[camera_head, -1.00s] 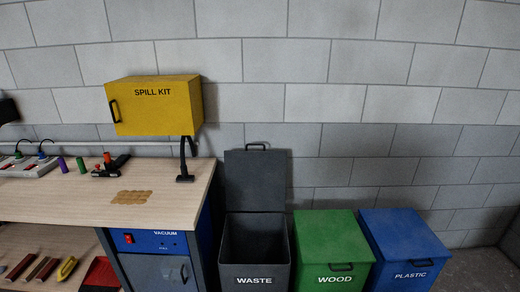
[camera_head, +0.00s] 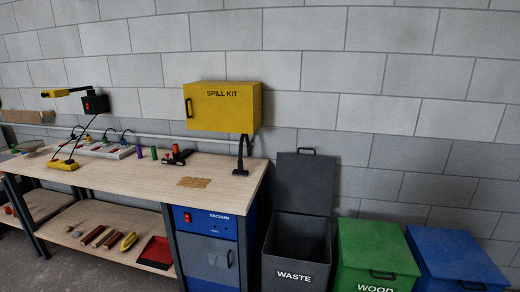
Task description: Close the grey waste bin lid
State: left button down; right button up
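The grey waste bin (camera_head: 294,262) stands on the floor to the right of the workbench, with WASTE written on its front. Its lid (camera_head: 304,184) is open and stands upright at the back, against the wall side, with a dark handle (camera_head: 307,151) on its top edge. The inside of the bin looks dark, and I cannot tell what is in it. Neither of my grippers shows in the head view.
A wooden workbench (camera_head: 135,176) stands left of the bin, with a blue vacuum cabinet (camera_head: 209,221) under its right end. A green WOOD bin (camera_head: 375,248) and a blue bin (camera_head: 455,255) stand to the right. A yellow spill kit box (camera_head: 223,107) hangs above the bench.

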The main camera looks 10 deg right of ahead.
aim_at(304, 184)
jog(key=u, duration=0.25)
jog(key=i, duration=1.3)
jog(key=z, duration=1.45)
jog(key=i, duration=0.7)
jog(key=z, duration=0.75)
